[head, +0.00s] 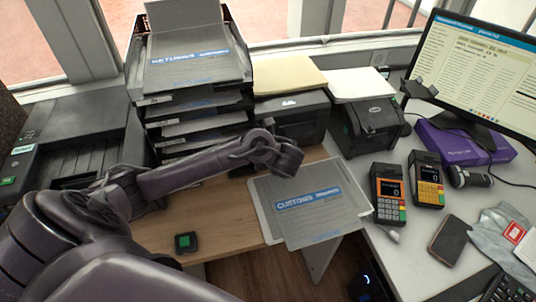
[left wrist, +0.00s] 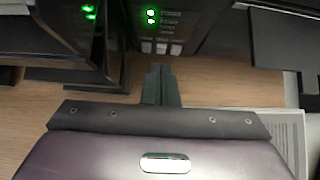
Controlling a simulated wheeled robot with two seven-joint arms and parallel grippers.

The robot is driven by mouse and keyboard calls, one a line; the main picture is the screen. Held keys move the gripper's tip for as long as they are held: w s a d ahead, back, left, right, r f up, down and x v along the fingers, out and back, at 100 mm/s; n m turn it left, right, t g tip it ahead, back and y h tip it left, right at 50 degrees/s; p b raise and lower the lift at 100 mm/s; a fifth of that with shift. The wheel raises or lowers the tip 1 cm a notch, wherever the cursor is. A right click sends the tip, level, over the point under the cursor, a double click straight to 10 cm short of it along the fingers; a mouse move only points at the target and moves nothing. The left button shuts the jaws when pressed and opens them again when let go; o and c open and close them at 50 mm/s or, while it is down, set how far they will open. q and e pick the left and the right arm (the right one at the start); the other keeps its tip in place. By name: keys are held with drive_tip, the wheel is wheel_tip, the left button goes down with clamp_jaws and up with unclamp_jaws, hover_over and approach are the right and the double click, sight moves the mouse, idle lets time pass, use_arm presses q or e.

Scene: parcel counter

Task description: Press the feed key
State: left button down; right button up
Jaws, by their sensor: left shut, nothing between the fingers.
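The black label printer (head: 292,117) with tan paper on top stands behind the desk's middle. In the left wrist view its dark front panel shows green lights (left wrist: 151,16) and a row of three small pale keys (left wrist: 162,48). The key labels are too small to read surely, so I cannot tell which is the feed key. My left gripper (left wrist: 161,69) is shut and empty, its fingertips just below the keys in the picture. I see no contact with a key. In the head view the left hand (head: 285,157) is in front of the printer; its fingertips are not clear there. My right gripper is not in view.
A paper tray stack (head: 200,105) stands close left of the printer. A second black printer (head: 368,127) is to the right. A customs folder (head: 318,207) lies in front. Two card terminals (head: 388,194) stand further right. A small green-topped block (head: 186,242) sits on the wood.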

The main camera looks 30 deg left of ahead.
use_arm(q)
drive_tip(key=shift+w+a, duration=0.35)
drive_tip(key=shift+a, duration=0.1)
